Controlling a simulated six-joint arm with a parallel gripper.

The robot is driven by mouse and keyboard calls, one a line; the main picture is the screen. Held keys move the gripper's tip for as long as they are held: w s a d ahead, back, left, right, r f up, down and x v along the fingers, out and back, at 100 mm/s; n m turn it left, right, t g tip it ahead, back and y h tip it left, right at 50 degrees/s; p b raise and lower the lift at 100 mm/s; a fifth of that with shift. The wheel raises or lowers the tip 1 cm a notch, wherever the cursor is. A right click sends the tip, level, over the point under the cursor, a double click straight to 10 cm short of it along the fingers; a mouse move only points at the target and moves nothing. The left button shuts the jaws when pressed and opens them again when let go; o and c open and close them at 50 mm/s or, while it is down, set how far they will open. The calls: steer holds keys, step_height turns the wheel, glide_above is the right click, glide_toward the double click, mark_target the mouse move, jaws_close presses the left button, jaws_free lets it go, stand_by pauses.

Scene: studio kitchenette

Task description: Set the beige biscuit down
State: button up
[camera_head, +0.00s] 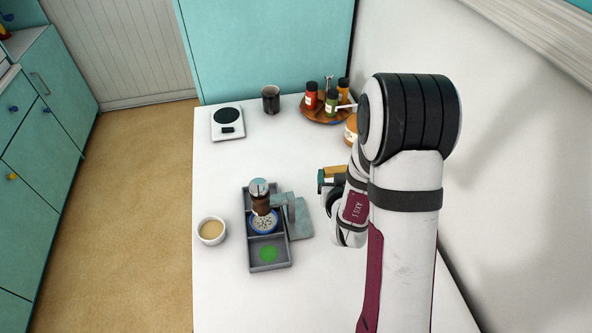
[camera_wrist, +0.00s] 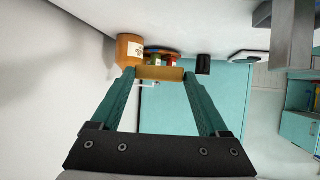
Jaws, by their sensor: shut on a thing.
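The beige biscuit (camera_wrist: 160,74) is a tan bar held crosswise between the tips of my gripper's two teal fingers in the wrist view. My gripper (camera_head: 326,181) is shut on it, to the right of the dark grey tray in the head view. There the biscuit (camera_head: 336,172) shows only as a small tan piece, partly hidden by the fingers and my arm. It appears to be held above the white table (camera_head: 225,290), but the exact height cannot be told.
A compartmented dark grey tray (camera_head: 284,258) holds a brown cylinder (camera_head: 261,203), a blue-rimmed dish (camera_head: 264,222) and a green patch (camera_head: 268,253). A grey block (camera_head: 299,228) adjoins it. Around stand a white bowl (camera_head: 202,238), scale (camera_head: 228,130), dark cup (camera_head: 270,100), spice turntable (camera_head: 316,116) and orange jar (camera_wrist: 127,61).

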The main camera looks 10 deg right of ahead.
steer(key=shift+n+y, duration=0.3)
steer(key=f, duration=0.1)
steer(key=a+f, duration=0.1)
steer(key=s+f, duration=0.1)
steer(key=shift+a+f, duration=0.3)
steer(key=shift+f, duration=0.1)
step_height(320, 180, down, 7)
